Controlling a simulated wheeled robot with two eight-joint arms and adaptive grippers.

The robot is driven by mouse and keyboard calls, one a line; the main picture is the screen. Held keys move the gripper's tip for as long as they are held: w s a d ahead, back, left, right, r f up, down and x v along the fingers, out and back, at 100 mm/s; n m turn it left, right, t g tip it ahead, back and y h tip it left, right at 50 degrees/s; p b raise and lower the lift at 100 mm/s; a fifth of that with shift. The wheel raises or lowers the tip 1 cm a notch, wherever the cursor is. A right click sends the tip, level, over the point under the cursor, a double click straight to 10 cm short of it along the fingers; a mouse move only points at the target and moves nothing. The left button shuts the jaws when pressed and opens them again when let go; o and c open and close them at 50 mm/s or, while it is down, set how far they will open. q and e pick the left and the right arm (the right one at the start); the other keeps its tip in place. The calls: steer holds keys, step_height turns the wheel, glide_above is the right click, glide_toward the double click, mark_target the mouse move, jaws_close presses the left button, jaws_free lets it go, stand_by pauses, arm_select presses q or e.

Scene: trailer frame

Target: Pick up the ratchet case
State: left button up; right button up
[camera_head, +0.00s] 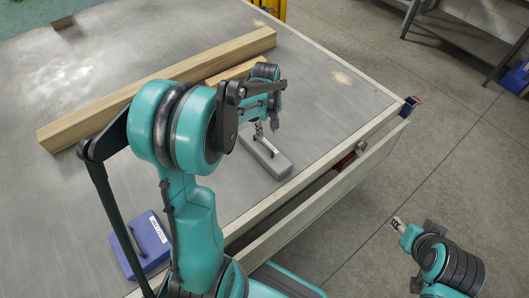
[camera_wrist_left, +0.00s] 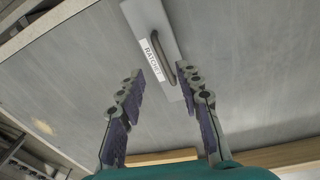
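The ratchet case (camera_head: 265,155) is a slim grey case with a dark handle. It lies flat on the grey table top near its right edge. In the left wrist view the case (camera_wrist_left: 148,18) shows a white label reading RATCHET, and its near end reaches between my fingertips. My left gripper (camera_head: 266,127) is above the case in the head view. In the left wrist view my left gripper (camera_wrist_left: 160,82) is open, a finger on each side of the handle, with nothing held. My right gripper (camera_head: 398,224) is at the lower right, off the table; its fingers are too small to read.
A long wooden beam (camera_head: 160,88) lies across the table behind the left arm, with a shorter wooden piece (camera_head: 235,72) beside it. A blue case (camera_head: 146,240) lies at the front left. An open drawer (camera_head: 320,200) runs below the table's right edge. Shelving stands top right.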

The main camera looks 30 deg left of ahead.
arm_select(q)
steer(key=n+g, duration=0.1)
steer(key=n, duration=0.1)
glide_above(263, 142)
steer(key=s, duration=0.1)
step_height(263, 142, down, 5)
step_height(263, 142, down, 3)
steer(key=shift+d+b, duration=0.15)
steer(key=shift+b, duration=0.6)
steer(key=f+b, duration=0.1)
steer(key=f, duration=0.1)
steer(key=w+f+b, duration=0.1)
steer(key=f, duration=0.2)
steer(key=shift+f+b, duration=0.1)
steer(key=shift+b, duration=0.25)
steer(key=shift+c, duration=0.4)
jaws_close()
